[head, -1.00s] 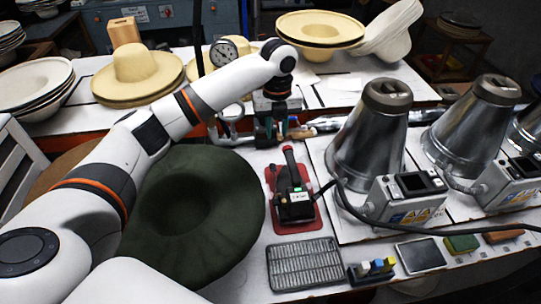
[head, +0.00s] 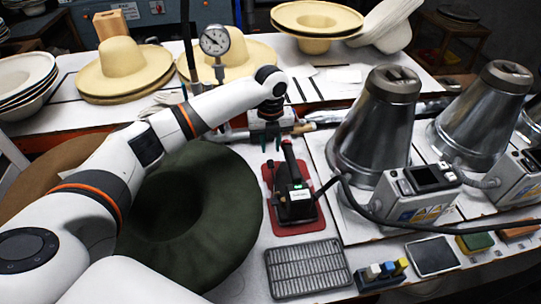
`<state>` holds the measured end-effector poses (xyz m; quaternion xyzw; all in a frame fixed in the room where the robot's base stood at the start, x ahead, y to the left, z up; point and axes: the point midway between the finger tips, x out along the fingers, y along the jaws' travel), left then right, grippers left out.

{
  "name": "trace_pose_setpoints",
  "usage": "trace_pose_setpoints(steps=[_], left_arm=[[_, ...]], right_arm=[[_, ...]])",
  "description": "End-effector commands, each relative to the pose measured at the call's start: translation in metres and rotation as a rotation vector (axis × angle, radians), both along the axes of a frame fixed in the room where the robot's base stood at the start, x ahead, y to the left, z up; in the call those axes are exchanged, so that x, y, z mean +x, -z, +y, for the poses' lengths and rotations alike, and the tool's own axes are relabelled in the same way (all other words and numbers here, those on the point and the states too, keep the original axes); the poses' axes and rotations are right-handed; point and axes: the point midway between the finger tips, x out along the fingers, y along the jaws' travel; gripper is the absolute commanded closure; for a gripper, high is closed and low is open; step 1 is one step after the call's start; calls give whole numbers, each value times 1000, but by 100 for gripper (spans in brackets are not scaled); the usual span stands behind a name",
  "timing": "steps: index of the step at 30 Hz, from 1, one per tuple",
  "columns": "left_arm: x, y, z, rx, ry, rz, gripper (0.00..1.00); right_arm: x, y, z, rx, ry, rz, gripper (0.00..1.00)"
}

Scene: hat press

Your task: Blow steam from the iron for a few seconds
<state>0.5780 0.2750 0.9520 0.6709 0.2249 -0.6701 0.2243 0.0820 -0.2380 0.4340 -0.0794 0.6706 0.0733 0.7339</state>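My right gripper is not in the head view. No steam shows.
A metal grate (head: 307,268) lies in front of the mat. Metal cones (head: 374,130) with control boxes stand to the right. A dark green hat (head: 190,225) lies left, under my arm. A pressure gauge (head: 214,41) and straw hats (head: 123,68) are behind.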

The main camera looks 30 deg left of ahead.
Motion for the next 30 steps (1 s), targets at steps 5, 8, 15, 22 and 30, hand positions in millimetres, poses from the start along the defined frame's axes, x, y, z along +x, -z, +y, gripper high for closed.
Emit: trace_pose_setpoints(steps=[5, 8, 15, 22, 30], left_arm=[[-1, 33, 0, 1, 0, 3, 72], [0, 45, -1, 0, 0, 2, 72], [0, 58, 0, 0, 0, 0, 72], [0, 58, 0, 0, 1, 0, 75], [0, 57, 0, 0, 1, 0, 100]], right_arm=[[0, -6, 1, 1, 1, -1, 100], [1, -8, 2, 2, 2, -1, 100], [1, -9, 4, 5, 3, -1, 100], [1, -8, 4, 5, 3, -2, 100], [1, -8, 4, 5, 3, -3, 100]])
